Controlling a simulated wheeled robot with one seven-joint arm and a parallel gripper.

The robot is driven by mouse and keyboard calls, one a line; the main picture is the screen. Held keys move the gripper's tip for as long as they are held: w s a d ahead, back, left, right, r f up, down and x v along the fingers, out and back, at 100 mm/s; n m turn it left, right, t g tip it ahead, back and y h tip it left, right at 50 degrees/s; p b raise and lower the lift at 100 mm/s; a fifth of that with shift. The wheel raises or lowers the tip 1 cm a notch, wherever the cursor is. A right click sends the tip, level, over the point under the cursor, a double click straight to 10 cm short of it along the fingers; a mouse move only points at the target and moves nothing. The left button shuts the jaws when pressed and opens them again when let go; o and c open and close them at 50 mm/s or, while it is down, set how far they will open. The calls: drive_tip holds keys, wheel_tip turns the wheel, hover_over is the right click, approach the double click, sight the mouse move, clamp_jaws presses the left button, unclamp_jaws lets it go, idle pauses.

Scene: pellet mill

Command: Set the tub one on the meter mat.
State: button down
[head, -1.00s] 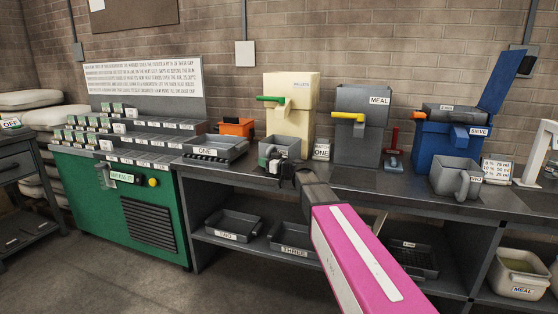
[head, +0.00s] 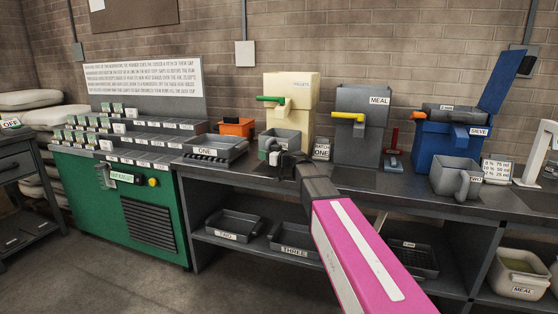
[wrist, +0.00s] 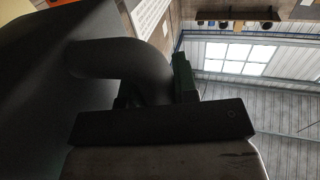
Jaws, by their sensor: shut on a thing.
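A grey tub (head: 283,141) is in front of the cream pellets dispenser on the bench in the head view; its label cannot be read from here. My gripper (head: 285,161) is shut on the tub's handle, on the side facing me. In the wrist view the curved dark handle (wrist: 125,62) runs between my gripper's fingers (wrist: 158,90), with the tub's dark wall (wrist: 40,90) at left. The tub seems just above the bench. A dark flat patch (head: 352,179) lies in front of the meal dispenser; I cannot tell if it is the meter mat.
The pellets dispenser (head: 298,95) stands close behind the tub, the meal dispenser (head: 362,130) to its right. A tray labelled ONE (head: 215,148) is to the left. The blue sieve machine (head: 450,140) and tub two (head: 455,178) are at right. The bench front between them is mostly clear.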

drive_tip(key=shift+r, duration=0.85)
